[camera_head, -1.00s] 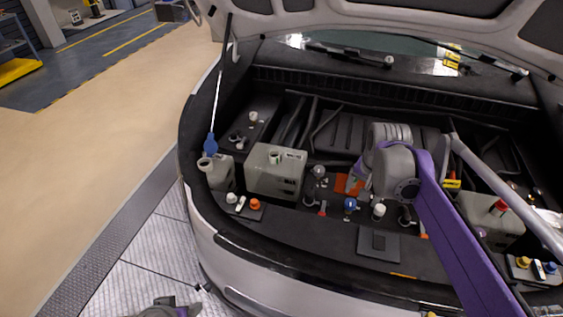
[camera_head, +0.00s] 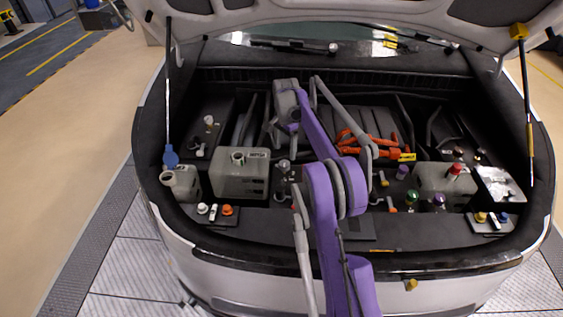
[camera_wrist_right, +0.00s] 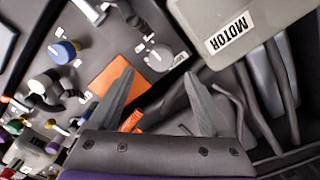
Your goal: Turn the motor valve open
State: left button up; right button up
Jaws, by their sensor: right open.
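The grey tank (camera_wrist_right: 232,32) labelled MOTOR is at the top right of the wrist view. It appears to be the pale tank (camera_head: 238,178) left of centre in the head view. A grey round knob (camera_wrist_right: 160,57) with a small white tag sits beside it, probably the motor valve. My right gripper (camera_wrist_right: 157,75) is open, its two fingers apart and empty, pointing toward the knob. Whether they touch it I cannot tell. In the head view my right gripper (camera_head: 277,135) is small, over the engine bay behind the tank. My left gripper is not in view.
An orange plate (camera_wrist_right: 119,88) and a blue knob (camera_wrist_right: 66,52) lie left of the grey knob. Orange cables (camera_head: 365,148) and another tank (camera_head: 440,182) with a red cap are to the right. Struts (camera_head: 168,90) hold the hood up at the sides.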

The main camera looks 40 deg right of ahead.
aim_at(284, 163)
notch_tip(284, 163, down, 7)
jog(key=shift+w+r, duration=0.1)
dwell(0.3)
grip_shut()
